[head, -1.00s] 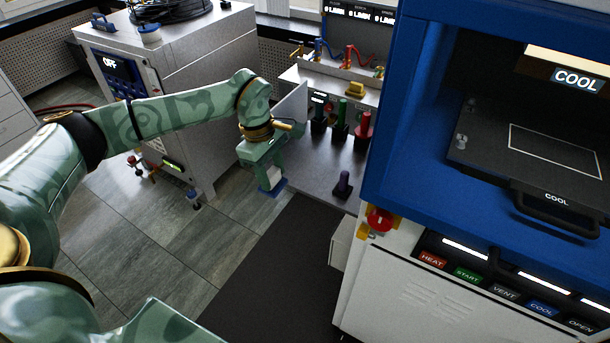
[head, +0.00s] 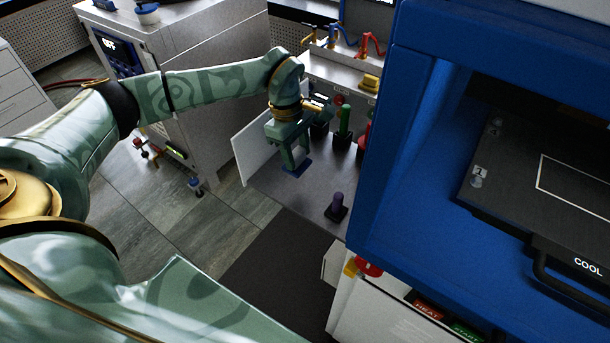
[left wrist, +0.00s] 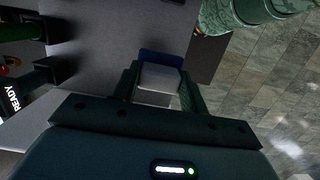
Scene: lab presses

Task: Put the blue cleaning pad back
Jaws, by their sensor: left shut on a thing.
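My left gripper (head: 291,156) is shut on the cleaning pad, which shows as a blue slab (head: 297,170) below the fingers in the head view. In the left wrist view the pad has a pale grey block (left wrist: 158,79) between the two fingers and a blue edge (left wrist: 161,57) beyond it. The pad is over the grey bench top (head: 288,199), near its left side. I cannot tell whether it touches the surface. My right gripper is not in view.
A white panel (head: 255,147) borders the bench's left side. The blue press (head: 400,190) stands close on the right. Bare bench lies between pad and purple tool.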

